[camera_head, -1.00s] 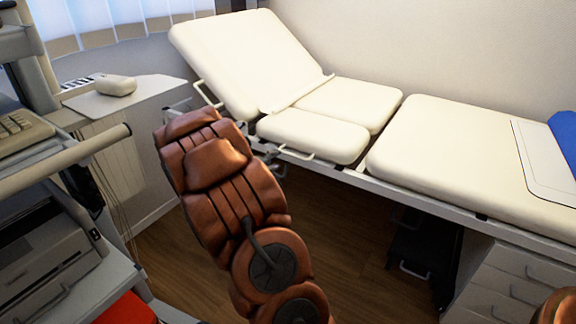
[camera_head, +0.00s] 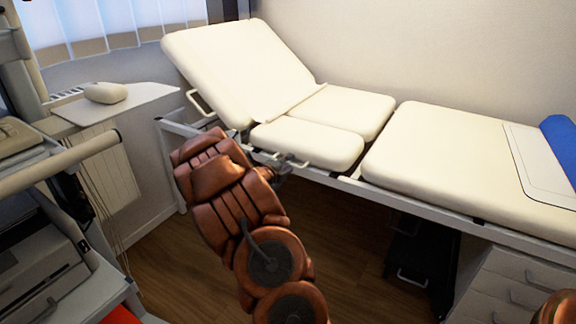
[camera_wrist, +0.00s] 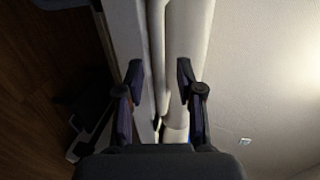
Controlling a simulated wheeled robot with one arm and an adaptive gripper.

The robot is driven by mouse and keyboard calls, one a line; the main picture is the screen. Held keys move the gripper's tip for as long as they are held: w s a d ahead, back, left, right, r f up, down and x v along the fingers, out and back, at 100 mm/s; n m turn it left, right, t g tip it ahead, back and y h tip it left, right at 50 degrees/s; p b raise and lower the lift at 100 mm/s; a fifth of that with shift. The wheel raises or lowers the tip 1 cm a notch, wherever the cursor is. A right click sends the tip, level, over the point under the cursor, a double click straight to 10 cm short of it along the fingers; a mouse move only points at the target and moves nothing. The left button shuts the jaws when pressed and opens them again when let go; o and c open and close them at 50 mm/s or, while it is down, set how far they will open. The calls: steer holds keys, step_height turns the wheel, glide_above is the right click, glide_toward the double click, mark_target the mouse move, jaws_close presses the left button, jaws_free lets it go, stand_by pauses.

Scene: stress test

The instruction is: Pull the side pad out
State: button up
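The side pad (camera_head: 308,143) is the small cream cushion on the near side of the exam bed, in front of a similar pad (camera_head: 343,108). A pale handle (camera_head: 292,162) shows at its near edge. My gripper (camera_head: 280,168) is beside this handle in the head view, mostly hidden behind my own arm. In the wrist view my gripper (camera_wrist: 158,72) is open, its two dark fingers apart with pale bed surfaces beyond and between them. I cannot tell whether a finger touches the handle.
The raised backrest (camera_head: 238,68) is at the left and the long leg cushion (camera_head: 470,160) at the right. White drawers (camera_head: 510,285) stand under the bed. A cart (camera_head: 50,250) is close on the left. Wood floor (camera_head: 345,255) is open before the bed.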

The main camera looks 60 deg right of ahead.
steer(key=shift+d+f, duration=0.1)
steer(key=shift+d, duration=0.2)
jaws_close()
stand_by(0.6)
